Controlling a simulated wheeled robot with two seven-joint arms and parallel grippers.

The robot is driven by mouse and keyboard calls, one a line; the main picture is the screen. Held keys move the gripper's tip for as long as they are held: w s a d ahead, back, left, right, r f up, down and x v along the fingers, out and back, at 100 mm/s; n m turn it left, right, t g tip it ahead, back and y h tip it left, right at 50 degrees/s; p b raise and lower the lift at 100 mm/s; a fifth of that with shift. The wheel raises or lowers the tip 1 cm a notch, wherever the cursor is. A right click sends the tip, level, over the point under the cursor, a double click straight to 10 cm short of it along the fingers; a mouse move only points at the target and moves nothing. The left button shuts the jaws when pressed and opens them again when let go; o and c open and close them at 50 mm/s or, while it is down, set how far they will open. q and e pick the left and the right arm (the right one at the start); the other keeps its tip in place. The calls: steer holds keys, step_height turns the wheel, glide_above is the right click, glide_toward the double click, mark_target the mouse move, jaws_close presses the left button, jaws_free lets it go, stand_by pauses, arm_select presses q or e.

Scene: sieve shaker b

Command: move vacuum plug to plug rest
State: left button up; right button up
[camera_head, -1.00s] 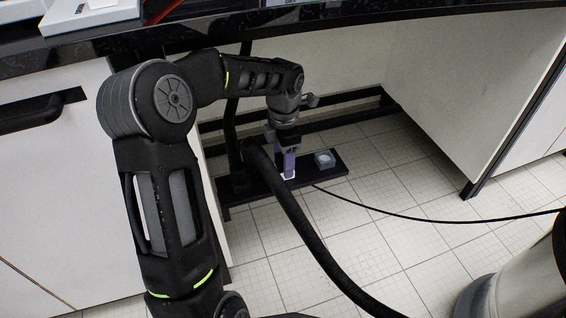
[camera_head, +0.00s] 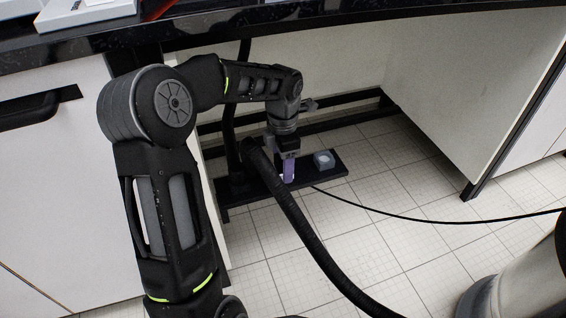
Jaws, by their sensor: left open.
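My left gripper (camera_head: 288,169) reaches down under the bench, with its purple fingers low over a black board (camera_head: 232,193) on the floor. The gripper is open. A small white piece (camera_head: 283,178) shows at the fingertips; I cannot tell whether it is the plug or its socket. A black cable (camera_head: 400,217) runs from the board near the fingers to the right. The plug itself is hidden or too small to make out. A pale grey block with a round top (camera_head: 324,160), perhaps the plug rest, sits on the board just right of the gripper. My right gripper is out of view.
A thick black hose (camera_head: 300,220) rises and bends close to the left of the gripper, then runs to the lower right. A pale cylindrical body (camera_head: 515,290) stands at lower right. Bench panels (camera_head: 465,85) bound the space; tiled floor (camera_head: 430,180) is open at right.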

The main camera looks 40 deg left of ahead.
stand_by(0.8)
arm_select(q)
jaws_close()
stand_by(0.5)
steer(key=shift+o, duration=1.6)
jaws_free()
steer(key=shift+r, duration=0.1)
